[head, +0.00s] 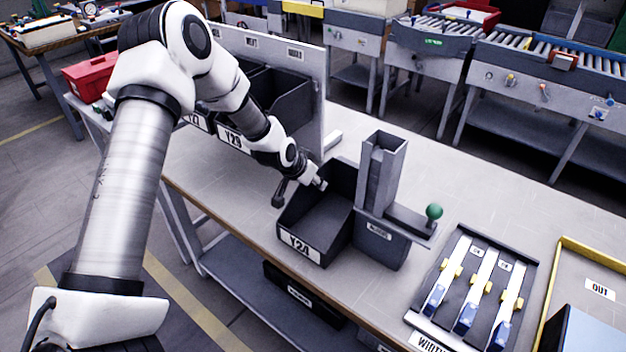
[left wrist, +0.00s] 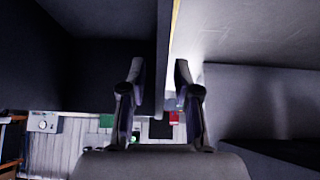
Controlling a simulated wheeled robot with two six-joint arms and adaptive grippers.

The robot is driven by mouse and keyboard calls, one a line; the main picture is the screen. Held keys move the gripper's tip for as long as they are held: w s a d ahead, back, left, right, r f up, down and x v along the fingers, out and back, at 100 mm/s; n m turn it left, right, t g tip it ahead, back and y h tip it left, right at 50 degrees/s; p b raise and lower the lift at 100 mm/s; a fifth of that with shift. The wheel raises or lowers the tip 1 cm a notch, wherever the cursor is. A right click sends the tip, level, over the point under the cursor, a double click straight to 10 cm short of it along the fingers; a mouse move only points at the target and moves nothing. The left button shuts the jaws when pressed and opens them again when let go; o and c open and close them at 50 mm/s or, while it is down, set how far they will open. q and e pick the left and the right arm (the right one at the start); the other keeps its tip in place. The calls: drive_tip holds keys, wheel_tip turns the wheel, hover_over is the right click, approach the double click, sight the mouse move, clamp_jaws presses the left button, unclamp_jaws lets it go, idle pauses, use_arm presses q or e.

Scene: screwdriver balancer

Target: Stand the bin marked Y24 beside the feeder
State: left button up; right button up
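The dark grey open bin marked Y24 (head: 299,247) stands upright on the bench, its label facing the front edge. The grey feeder (head: 379,246), with a tall chute and a green-knobbed lever, stands immediately to its right; I cannot tell whether they touch. My left gripper (head: 300,189) is at the bin's left wall, one finger on each side of it. In the left wrist view the fingers (left wrist: 160,75) are apart, with a thin wall edge between them and no clear contact. My right gripper is out of view.
Other dark bins, marked Y29 (head: 234,138) and Y22, stand behind my left arm by a grey panel (head: 312,95). A rack with blue-and-yellow tools (head: 472,285) and a yellow-edged OUT area (head: 600,289) lie right. Bench behind the feeder is clear.

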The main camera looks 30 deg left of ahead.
use_arm(q)
drive_tip(key=shift+r+p, duration=0.35)
drive_tip(key=shift+r, duration=0.1)
drive_tip(key=p+v, duration=0.8)
drive_tip(key=v, duration=0.3)
drive_tip(key=shift+s, duration=0.3)
drive_tip(key=shift+r, duration=0.1)
